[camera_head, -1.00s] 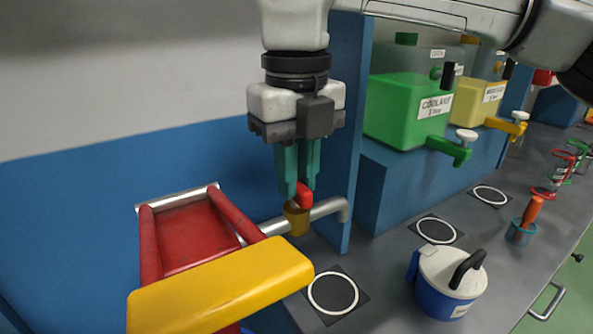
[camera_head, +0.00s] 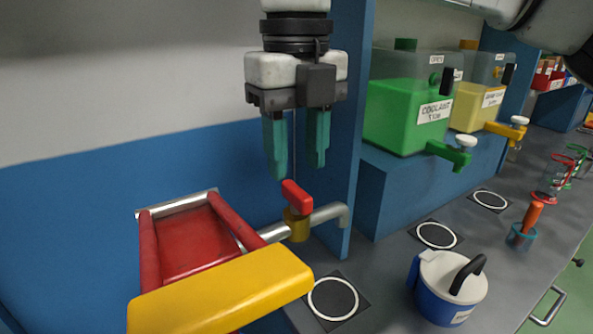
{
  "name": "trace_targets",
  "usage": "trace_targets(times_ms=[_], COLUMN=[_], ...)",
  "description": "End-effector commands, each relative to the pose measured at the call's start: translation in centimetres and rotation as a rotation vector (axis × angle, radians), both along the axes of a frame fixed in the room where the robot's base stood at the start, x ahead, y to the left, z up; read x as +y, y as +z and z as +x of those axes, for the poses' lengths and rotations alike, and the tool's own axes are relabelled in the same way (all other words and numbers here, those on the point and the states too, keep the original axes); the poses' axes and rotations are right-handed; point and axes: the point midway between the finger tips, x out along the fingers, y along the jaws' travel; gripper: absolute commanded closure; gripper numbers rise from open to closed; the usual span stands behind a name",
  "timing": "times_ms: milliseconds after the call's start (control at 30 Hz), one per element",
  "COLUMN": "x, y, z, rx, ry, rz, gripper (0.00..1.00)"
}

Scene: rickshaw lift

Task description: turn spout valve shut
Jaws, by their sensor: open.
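The spout valve has a red handle (camera_head: 297,197) on a brass-coloured body (camera_head: 297,225), set on a grey pipe (camera_head: 326,214) that bends down at its right end. The handle is fully visible and runs slantwise, from upper left to lower right in the picture. My gripper (camera_head: 297,172) points down just above the handle. Its two teal fingers are spread apart with nothing between them, and they look clear of the handle.
A red tray frame with a yellow front bar (camera_head: 220,290) stands close on the left. A blue post (camera_head: 345,130) rises right behind the pipe. A blue lidded jug (camera_head: 447,290) and ringed black pads (camera_head: 333,298) are on the grey bench. Green (camera_head: 408,115) and yellow tanks stand on a blue shelf.

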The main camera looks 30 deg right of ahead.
Motion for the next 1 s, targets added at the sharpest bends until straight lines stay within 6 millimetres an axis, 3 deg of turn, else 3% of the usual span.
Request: trace_targets(times_ms=[200,400,1000], x=[0.0,0.0,0.0], y=[4.3,6.6,7.0], z=[0.1,0.0,0.0], rx=[-0.003,-0.002,0.0], ry=[-0.001,-0.001,0.0], rz=[-0.001,-0.001,0.001], gripper=[0.57,0.57,0.57])
